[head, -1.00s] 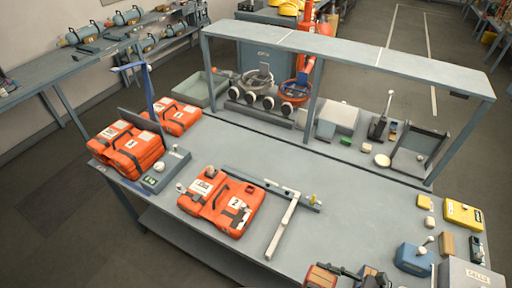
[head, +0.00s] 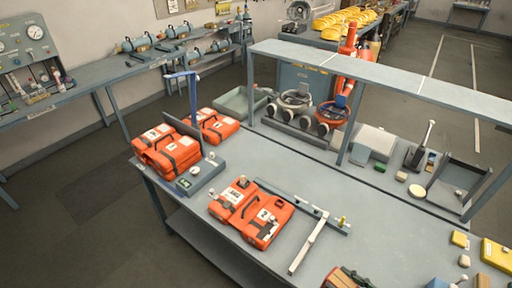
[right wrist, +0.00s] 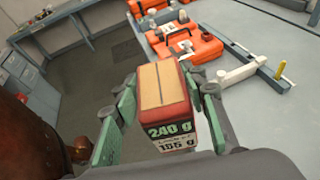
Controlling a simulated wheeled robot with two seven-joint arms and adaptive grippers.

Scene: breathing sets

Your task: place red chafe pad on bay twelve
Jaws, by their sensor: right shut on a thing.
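My right gripper (right wrist: 155,112) is shut on a red block with a tan top (right wrist: 163,88), which looks like the red chafe pad. Its front face carries a green "240 g" label and a white "155 g" label. The green fingers are on both sides of it, and it appears held in the air. In the head view the red block (head: 340,279) shows only partly, at the bottom edge. My left gripper is not in view. I cannot make out any marking for bay twelve.
Orange cases (head: 252,212) lie on the grey workbench beside a T-shaped white bar (head: 308,243). A raised shelf (head: 385,75) spans the bench's back. Stacked orange cases (head: 165,148) stand at its left end. A gauge panel (head: 28,58) and side bench (head: 90,80) are at left.

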